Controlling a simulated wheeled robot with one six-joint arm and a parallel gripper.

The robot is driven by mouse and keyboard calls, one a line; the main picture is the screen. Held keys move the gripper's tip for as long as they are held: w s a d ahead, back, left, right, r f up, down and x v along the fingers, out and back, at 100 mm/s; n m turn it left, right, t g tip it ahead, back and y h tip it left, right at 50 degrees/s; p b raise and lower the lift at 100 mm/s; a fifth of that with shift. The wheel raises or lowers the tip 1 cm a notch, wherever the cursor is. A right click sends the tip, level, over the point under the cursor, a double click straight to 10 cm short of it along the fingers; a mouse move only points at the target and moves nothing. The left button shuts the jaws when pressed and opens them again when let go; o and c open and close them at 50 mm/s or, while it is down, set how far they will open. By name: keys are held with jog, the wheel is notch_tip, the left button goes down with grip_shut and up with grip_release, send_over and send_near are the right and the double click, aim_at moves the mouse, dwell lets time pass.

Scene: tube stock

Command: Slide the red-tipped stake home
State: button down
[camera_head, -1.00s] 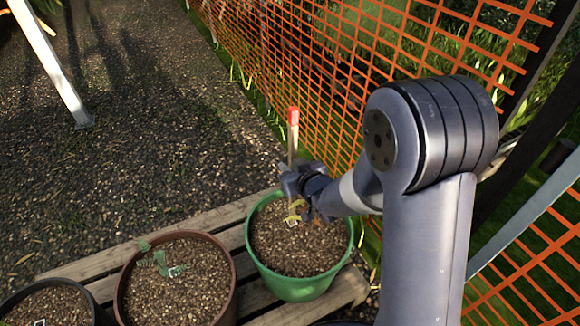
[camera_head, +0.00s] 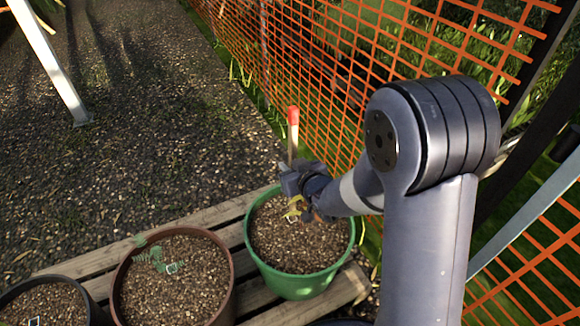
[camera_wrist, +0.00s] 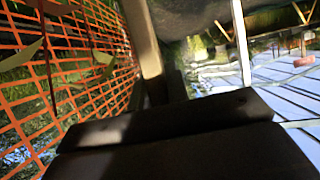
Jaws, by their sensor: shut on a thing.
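The stake (camera_head: 290,148) is a thin pale wooden stick with a red tip (camera_head: 293,116). It stands near upright above the far side of the green pot (camera_head: 298,288). My gripper (camera_head: 289,180) is shut on the stake, over the pot's back rim. The stake's lower end is hidden behind the gripper, so I cannot tell whether it touches the soil. In the wrist view the pale stake (camera_wrist: 143,40) runs down to my dark jaws (camera_wrist: 165,122). A small yellowish plant (camera_head: 292,212) shows in the green pot, partly hidden by my gripper.
A brown pot (camera_head: 232,292) with a green seedling and a black pot (camera_head: 92,304) stand to the left on a wooden slatted pallet (camera_head: 210,218). Orange mesh fencing (camera_head: 340,100) runs behind and to the right. Gravel ground (camera_head: 130,150) is open at the left.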

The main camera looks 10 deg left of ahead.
jog(key=shift+f+b, duration=0.35)
jog(key=shift+f, duration=0.2)
notch_tip(320, 180, down, 3)
jog(key=b, duration=0.3)
dwell(0.6)
jog(key=c, duration=1.3)
grip_release()
jog(key=p+v, duration=0.2)
jog(key=v, duration=0.8)
jog(key=shift+s+d+p, duration=0.25)
jog(key=shift+s+p, duration=0.05)
